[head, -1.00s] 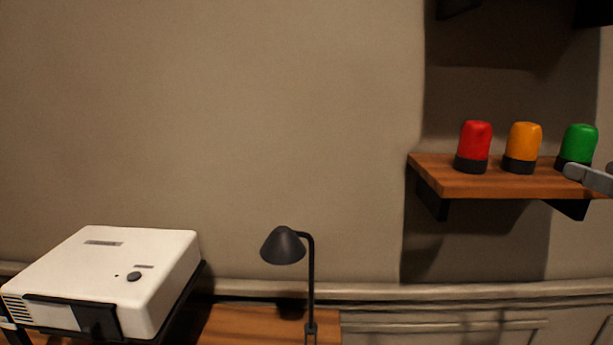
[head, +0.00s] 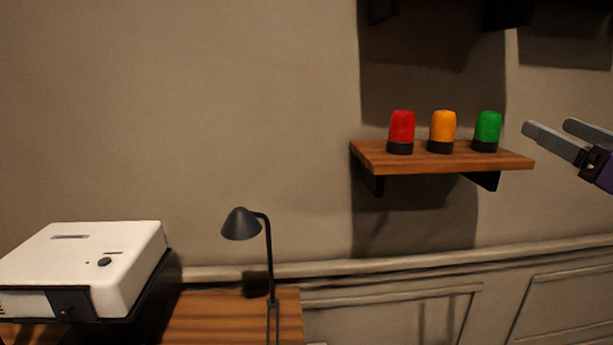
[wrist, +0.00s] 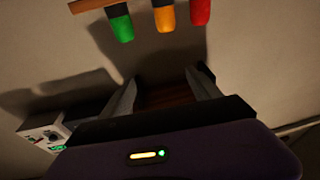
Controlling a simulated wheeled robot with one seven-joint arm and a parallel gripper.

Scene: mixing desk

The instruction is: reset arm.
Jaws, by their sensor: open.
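My gripper (head: 552,130) is at the right in the head view, beside the right end of the wooden shelf (head: 515,160). Its two grey fingers are apart, with nothing between them. In the wrist view my gripper (wrist: 165,82) also shows its fingers spread and empty. A red beacon (head: 402,131), an orange beacon (head: 442,131) and a green beacon (head: 487,130) stand upright in a row on the shelf. In the wrist view the green (wrist: 122,27), orange (wrist: 165,18) and red (wrist: 201,12) beacons hang upside down at the top, apart from the fingers.
A white projector (head: 90,260) sits on a black stand at the lower left. A black desk lamp (head: 242,224) stands by the wooden desk (head: 205,320). A white box with a green-lit display (wrist: 45,132) shows at the left in the wrist view. The wall between lamp and shelf is bare.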

